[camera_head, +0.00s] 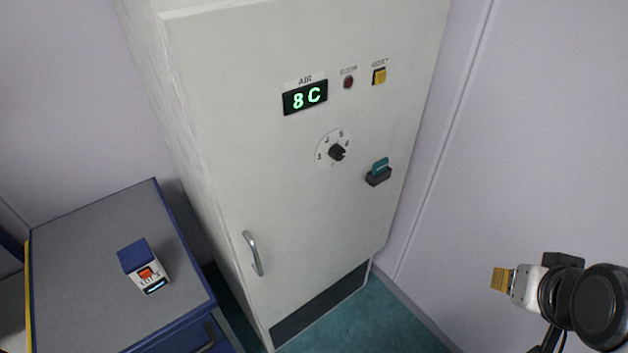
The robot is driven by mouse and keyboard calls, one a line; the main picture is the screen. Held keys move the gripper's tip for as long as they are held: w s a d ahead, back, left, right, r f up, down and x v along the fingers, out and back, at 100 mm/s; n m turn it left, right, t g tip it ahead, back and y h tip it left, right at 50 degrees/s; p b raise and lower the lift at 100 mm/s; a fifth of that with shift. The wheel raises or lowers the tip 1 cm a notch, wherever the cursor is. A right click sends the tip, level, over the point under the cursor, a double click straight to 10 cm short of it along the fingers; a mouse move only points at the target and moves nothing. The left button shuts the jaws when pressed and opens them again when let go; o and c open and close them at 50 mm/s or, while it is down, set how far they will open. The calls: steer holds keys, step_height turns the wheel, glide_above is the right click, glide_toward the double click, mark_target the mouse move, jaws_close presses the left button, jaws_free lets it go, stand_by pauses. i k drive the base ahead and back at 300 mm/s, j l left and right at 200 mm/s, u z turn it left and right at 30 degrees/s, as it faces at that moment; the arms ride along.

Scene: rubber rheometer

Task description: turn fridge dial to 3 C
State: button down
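The fridge (220,130) is a tall white cabinet with a closed door. Its black dial (337,152) sits in the middle of a round pale plate with small numbers. A 3 is at the plate's left, with higher numbers running over the top. The knob's pointer is too small to read surely. The display (305,97) above it, under the label AIR, reads 8 C in green. My gripper (502,279) is at the lower right, well apart from the fridge dial. Its yellow fingertips point left and overlap from this side. Nothing is seen held.
A red round light (348,82) and a yellow button (379,76) are near the display. A teal switch (379,170) and a metal handle (253,254) stick out from the door. A grey-topped cabinet (85,235) at left bears a small box (143,266). Open floor shows at lower right.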

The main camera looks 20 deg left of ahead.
mark_target(336, 152)
steer(key=u, duration=1.05)
